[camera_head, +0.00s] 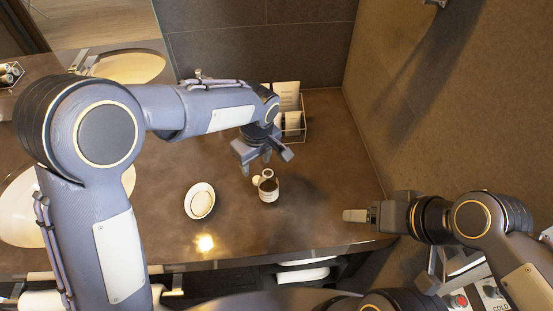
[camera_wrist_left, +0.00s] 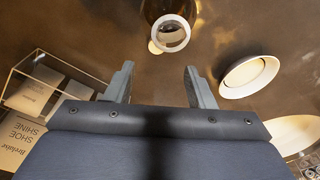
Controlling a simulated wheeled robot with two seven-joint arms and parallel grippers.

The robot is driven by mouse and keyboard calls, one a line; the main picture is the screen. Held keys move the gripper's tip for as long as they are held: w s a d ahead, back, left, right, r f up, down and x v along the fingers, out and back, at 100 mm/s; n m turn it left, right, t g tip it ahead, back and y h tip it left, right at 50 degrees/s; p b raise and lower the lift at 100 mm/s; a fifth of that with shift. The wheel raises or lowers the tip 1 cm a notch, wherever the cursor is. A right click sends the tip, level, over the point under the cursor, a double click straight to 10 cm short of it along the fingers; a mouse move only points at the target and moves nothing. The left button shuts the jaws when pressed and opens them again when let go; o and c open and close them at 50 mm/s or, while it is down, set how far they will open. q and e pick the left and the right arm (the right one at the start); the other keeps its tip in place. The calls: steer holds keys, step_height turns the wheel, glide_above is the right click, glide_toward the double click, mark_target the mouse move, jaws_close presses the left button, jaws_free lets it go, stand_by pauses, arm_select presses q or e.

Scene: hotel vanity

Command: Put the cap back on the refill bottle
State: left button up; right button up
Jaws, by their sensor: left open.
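The refill bottle (camera_head: 269,188) is dark brown and stands upright on the brown counter. In the left wrist view the bottle (camera_wrist_left: 166,12) is at the top edge, with a pale ring at its open-looking mouth.
A white oval dish (camera_head: 200,201) lies left of the bottle. A wire rack with cards (camera_head: 289,98) stands at the back, near the wall. Basins (camera_head: 128,66) are on the left. The counter right of the bottle is clear.

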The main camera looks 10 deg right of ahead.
mark_target(257, 179)
arm_select(q)
steer(key=shift+w+d, duration=0.25)
steer(key=shift+d, duration=0.05)
steer(key=shift+s+a+r, duration=0.1)
steer(key=shift+s+a, duration=0.05)
steer(key=shift+f, duration=0.4)
steer(key=shift+f+b, duration=0.8)
steer(key=shift+f, duration=0.15)
steer(key=f+b, duration=0.2)
steer(key=f, duration=0.1)
steer(key=f+b, duration=0.1)
steer(key=f, duration=0.1)
steer(key=shift+w+a+f, duration=0.1)
steer(key=shift+w+a, duration=0.05)
steer(key=shift+w, duration=0.2)
steer(key=c, duration=1)
